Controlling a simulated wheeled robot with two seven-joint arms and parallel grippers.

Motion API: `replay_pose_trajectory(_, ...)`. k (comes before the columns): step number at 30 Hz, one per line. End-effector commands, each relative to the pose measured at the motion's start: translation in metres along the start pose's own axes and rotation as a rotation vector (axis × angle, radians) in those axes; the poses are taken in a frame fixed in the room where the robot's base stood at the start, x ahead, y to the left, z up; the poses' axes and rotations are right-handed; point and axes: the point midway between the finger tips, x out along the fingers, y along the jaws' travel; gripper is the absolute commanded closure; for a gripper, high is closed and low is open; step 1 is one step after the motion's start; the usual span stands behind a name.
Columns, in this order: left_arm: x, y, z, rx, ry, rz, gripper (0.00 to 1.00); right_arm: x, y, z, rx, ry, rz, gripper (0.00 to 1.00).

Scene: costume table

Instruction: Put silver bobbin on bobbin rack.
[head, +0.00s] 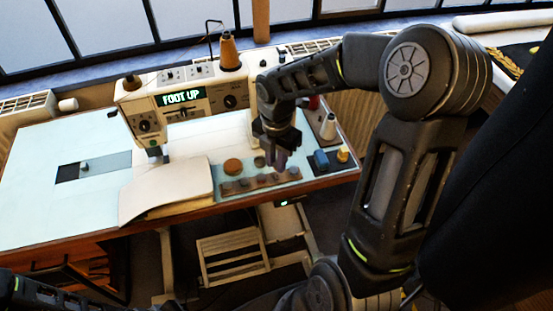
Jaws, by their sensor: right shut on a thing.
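The bobbin rack (258,184) is a low brown strip on the blue mat at the table's front right, with several small round pieces along it. My right gripper (280,160) points down over the rack's right half, close above it. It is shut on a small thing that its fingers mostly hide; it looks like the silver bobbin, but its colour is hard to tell. Whether it touches the rack cannot be told. Only part of my left arm shows at the lower left edge; its gripper is out of view.
A sewing machine (160,100) showing "FOOT UP" stands behind, with an orange thread cone (229,54). Folded cream cloth (165,190) lies left of the rack. A brown disc (232,166) lies behind it. A blue block (321,160) and yellow piece (343,154) stand right.

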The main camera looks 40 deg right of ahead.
Motion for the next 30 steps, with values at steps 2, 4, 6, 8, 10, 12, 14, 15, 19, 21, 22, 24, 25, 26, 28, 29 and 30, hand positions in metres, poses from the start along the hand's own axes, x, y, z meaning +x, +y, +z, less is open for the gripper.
replay_pose_trajectory(2, 0.01, -0.004, 0.0, 0.0, 0.001, 0.0, 1.0, 0.012, 0.0, 0.0, 0.0, 0.0, 0.0, 1.0)
replay_pose_trajectory(4, 0.015, -0.006, 0.0, 0.0, 0.001, 0.0, 1.0, 0.018, 0.0, 0.0, 0.0, 0.0, 0.0, 1.0)
replay_pose_trajectory(6, 0.02, -0.008, 0.0, 0.0, 0.001, 0.0, 1.0, 0.023, 0.0, 0.0, 0.0, 0.0, 0.0, 1.0)
replay_pose_trajectory(8, 0.023, -0.009, 0.0, 0.0, 0.001, 0.0, 1.0, 0.027, 0.0, 0.0, 0.0, 0.0, 0.0, 1.0)
replay_pose_trajectory(10, 0.026, -0.01, 0.0, 0.0, 0.002, 0.0, 1.0, 0.031, 0.0, 0.0, 0.0, 0.0, 0.0, 1.0)
replay_pose_trajectory(12, 0.027, -0.011, 0.0, 0.0, 0.002, 0.0, 1.0, 0.033, 0.0, 0.0, 0.0, 0.001, -0.001, 1.0)
replay_pose_trajectory(14, 0.027, -0.011, 0.0, 0.0, 0.002, 0.0, 1.0, 0.035, 0.0, 0.0, 0.0, 0.001, -0.001, 1.0)
replay_pose_trajectory(15, 0.027, -0.011, 0.0, 0.0, 0.002, 0.0, 1.0, 0.036, 0.0, 0.0, 0.0, 0.001, 0.0, 1.0)
replay_pose_trajectory(19, 0.028, -0.011, 0.0, 0.0, 0.002, 0.0, 1.0, 0.037, 0.0, 0.0, 0.0, 0.0, 0.0, 1.0)
replay_pose_trajectory(21, 0.027, -0.011, -0.001, 0.0, 0.002, 0.0, 1.0, 0.037, 0.0, 0.0, 0.0, 0.0, 0.0, 1.0)
replay_pose_trajectory(22, 0.027, -0.011, -0.001, 0.0, 0.002, 0.0, 1.0, 0.037, 0.0, 0.0, 0.0, 0.0, 0.0, 1.0)
replay_pose_trajectory(24, 0.027, -0.011, -0.001, 0.0, 0.002, 0.0, 1.0, 0.037, 0.0, 0.0, 0.0, 0.0, 0.0, 1.0)
replay_pose_trajectory(25, 0.027, -0.011, -0.001, 0.0, 0.002, 0.0, 1.0, 0.037, 0.0, 0.0, 0.0, 0.0, 0.0, 1.0)
replay_pose_trajectory(26, 0.027, -0.011, -0.001, 0.0, 0.002, 0.0, 1.0, 0.037, 0.0, 0.0, 0.0, 0.0, 0.0, 1.0)
replay_pose_trajectory(28, 0.027, -0.011, 0.0, 0.0, 0.002, 0.0, 1.0, 0.037, 0.0, 0.0, 0.0, 0.0, 0.0, 1.0)
replay_pose_trajectory(29, 0.027, -0.011, 0.0, 0.0, 0.002, 0.0, 1.0, 0.037, 0.0, 0.0, 0.0, 0.0, 0.0, 1.0)
replay_pose_trajectory(30, 0.027, -0.011, -0.001, 0.0, 0.002, 0.0, 1.0, 0.037, 0.0, 0.0, 0.0, 0.0, 0.0, 1.0)
